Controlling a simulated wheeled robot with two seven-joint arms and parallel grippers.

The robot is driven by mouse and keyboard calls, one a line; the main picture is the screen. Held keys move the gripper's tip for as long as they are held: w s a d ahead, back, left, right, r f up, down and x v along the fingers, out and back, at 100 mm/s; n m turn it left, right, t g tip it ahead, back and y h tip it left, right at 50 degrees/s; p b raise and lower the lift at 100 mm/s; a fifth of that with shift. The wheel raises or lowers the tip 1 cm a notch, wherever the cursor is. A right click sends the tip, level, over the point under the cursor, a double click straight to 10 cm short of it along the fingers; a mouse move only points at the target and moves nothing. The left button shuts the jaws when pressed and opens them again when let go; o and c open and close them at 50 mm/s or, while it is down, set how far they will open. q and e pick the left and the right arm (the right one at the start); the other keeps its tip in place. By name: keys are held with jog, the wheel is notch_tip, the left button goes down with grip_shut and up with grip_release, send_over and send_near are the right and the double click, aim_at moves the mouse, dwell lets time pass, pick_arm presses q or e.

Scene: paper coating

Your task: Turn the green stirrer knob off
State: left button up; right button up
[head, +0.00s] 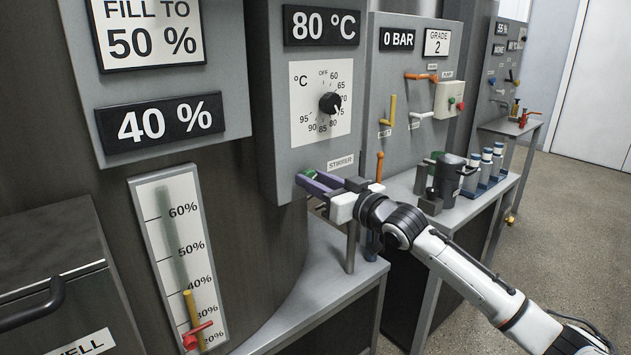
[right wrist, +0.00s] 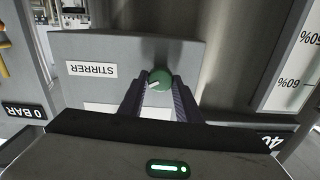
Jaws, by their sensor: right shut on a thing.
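The green stirrer knob (right wrist: 159,79) sits on the lower grey face of the control panel, beside the STIRRER label (right wrist: 91,70). A short white mark shows on the knob, slanting in the right wrist view. In the head view, the green knob (head: 311,174) is mostly hidden by the fingers of my right gripper (head: 312,182). In the right wrist view, the two purple fingers of the right gripper (right wrist: 158,92) stand on either side of the knob and are shut on it. My left gripper is not in view.
Above the knob, a black temperature dial (head: 330,103) sits under an 80 °C display (head: 320,26). A metal bench (head: 330,290) lies below my arm. To the right, a side bench carries a dark pot (head: 449,177) and several blue-and-white bottles (head: 484,168).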

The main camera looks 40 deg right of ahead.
jog(key=shift+r+n+p, duration=0.1)
jog(key=shift+n+p, duration=0.6)
jog(key=shift+n, duration=0.1)
jog(key=shift+n+p, duration=0.5)
jog(key=shift+n, duration=0.3)
jog(key=shift+a+n+p, duration=0.1)
jog(key=shift+n+p, duration=1.45)
jog(key=shift+n, duration=2.85)
jog(key=o, duration=1.1)
jog(key=shift+c, duration=0.2)
